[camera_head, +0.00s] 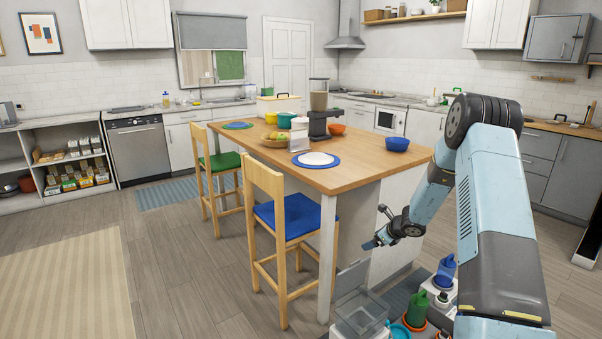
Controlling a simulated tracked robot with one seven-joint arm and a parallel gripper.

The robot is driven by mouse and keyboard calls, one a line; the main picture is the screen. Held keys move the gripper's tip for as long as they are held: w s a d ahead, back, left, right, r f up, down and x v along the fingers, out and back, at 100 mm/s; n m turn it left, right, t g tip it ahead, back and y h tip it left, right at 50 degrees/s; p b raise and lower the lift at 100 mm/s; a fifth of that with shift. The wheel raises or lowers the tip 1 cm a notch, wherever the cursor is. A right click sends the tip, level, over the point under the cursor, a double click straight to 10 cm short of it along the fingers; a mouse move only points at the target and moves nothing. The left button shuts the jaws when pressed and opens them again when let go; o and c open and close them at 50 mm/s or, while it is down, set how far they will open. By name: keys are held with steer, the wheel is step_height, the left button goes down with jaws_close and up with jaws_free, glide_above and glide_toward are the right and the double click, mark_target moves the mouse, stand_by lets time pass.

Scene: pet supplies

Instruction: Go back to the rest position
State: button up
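My arm comes in from the right side and bends down to the left. My gripper (371,243) hangs in the air in front of the white end panel of the island (345,170). It points left, above and to the left of the pet supplies on the floor. It is small and seen from the side, so its opening is not clear; I see nothing held in it. Below it are a clear bin (358,312), a blue container (445,270), a green cup (417,309) and a teal bowl (399,331). My arm hides part of this area.
A chair with a blue seat (293,217) stands left of my gripper, and one with a green seat (222,161) stands farther back. The wooden floor (185,260) is clear at left, beside a striped rug (65,290).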

steer(key=s+a+r+n+g, duration=0.1)
steer(key=s+a+r+n, duration=0.4)
steer(key=r, duration=0.5)
steer(key=s+a+r+n, duration=0.2)
steer(key=s+r+n, duration=0.2)
steer(key=s+r, duration=0.45)
steer(key=s+a+r+n+g, duration=0.1)
steer(key=s+a+r+n, duration=0.35)
steer(key=r, duration=0.65)
steer(key=s+r+n+h, duration=0.1)
steer(key=s+r+n, duration=0.3)
steer(key=s, duration=0.4)
steer(key=s+r+n+h, duration=0.1)
steer(key=s+r+n, duration=0.3)
steer(key=s, duration=0.4)
steer(key=s+d+n+h, duration=0.1)
steer(key=s+d+n, duration=0.1)
steer(key=s, duration=0.6)
steer(key=s+d+r+n+h, duration=0.1)
steer(key=s+d+n+h, duration=0.1)
steer(key=s, duration=0.6)
steer(key=shift+s+r+n+t, duration=0.15)
steer(key=shift+r+n+t, duration=0.15)
steer(key=shift+n, duration=0.35)
